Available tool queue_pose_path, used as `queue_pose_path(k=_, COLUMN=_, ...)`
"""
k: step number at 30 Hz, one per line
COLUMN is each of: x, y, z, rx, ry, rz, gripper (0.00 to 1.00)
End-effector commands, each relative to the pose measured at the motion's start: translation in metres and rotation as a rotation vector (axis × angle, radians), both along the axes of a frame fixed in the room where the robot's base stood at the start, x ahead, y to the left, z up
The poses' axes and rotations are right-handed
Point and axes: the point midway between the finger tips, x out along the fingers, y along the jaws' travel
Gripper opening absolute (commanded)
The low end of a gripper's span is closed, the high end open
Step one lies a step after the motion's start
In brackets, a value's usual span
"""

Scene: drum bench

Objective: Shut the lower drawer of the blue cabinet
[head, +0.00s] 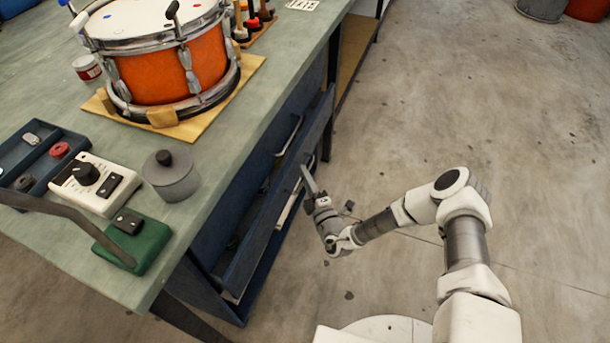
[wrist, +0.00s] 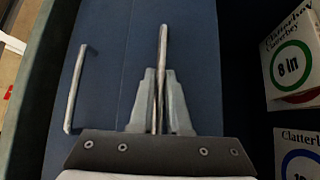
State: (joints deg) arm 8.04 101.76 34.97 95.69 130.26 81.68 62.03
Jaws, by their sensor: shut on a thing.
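The blue cabinet (head: 205,285) stands under the bench top. Its lower drawer (head: 262,228) stands out from the cabinet, and I see part of its inside from above. The upper drawer's handle (head: 290,136) shows above and behind it; that handle is also at the left in the wrist view (wrist: 75,90). My gripper (head: 308,178) is at the lower drawer's front. In the wrist view my gripper (wrist: 162,75) is shut on the lower drawer's handle (wrist: 163,42), a thin metal bar against the blue front (wrist: 197,45). My fingers hide part of that bar.
The bench top (head: 230,150) carries an orange drum (head: 150,78), a grey lidded pot (head: 171,178), a white control box (head: 95,185) and a green block (head: 135,243). White boxes (wrist: 290,50) show at right in the wrist view. The floor (head: 470,90) beyond my arm is clear.

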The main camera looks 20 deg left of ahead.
Motion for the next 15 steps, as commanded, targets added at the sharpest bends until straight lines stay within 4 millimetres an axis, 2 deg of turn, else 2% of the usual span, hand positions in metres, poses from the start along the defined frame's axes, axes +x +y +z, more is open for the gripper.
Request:
queue_pose_path(k=13, x=0.0002, y=0.0006, z=0.0007, rx=0.001, ry=-0.002, rz=0.001, gripper=0.00)
queue_pose_path(k=15, x=0.0004, y=0.0054, z=-0.0001, rx=0.003, ry=-0.001, rz=0.001, gripper=0.00)
